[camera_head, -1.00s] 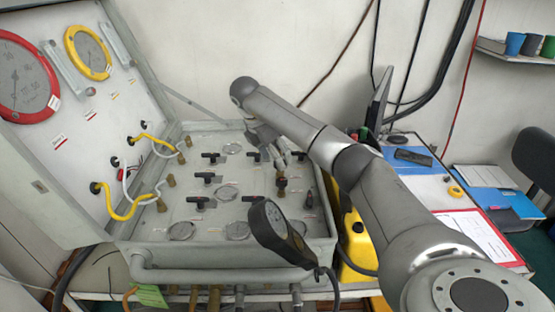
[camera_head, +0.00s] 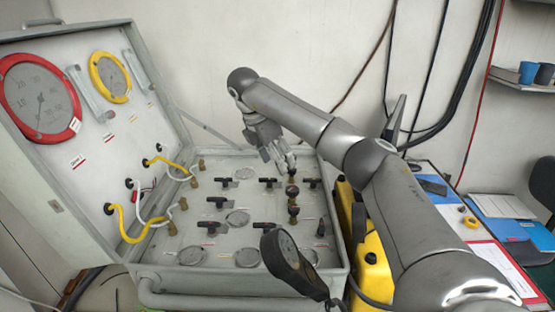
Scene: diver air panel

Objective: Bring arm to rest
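My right arm reaches in from the lower right. Its gripper (camera_head: 281,160) hangs over the back right part of the grey air panel (camera_head: 190,272), above the brass-stemmed knobs (camera_head: 292,192). The fingers point down and toward the panel. They are small and partly overlap, so I cannot tell if they are open or shut, or if they touch a knob. My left gripper is not in view. The panel's lid (camera_head: 62,181) stands open at the left, with a red-rimmed gauge (camera_head: 40,98) and a yellow-rimmed gauge (camera_head: 110,77). Several black T-handles (camera_head: 217,202) stand on the panel face.
A yellow container (camera_head: 372,262) stands right of the panel. A desk with a blue folder (camera_head: 520,230) and a yellow tape roll (camera_head: 471,222) lies farther right. A shelf with cups (camera_head: 545,73) is at upper right.

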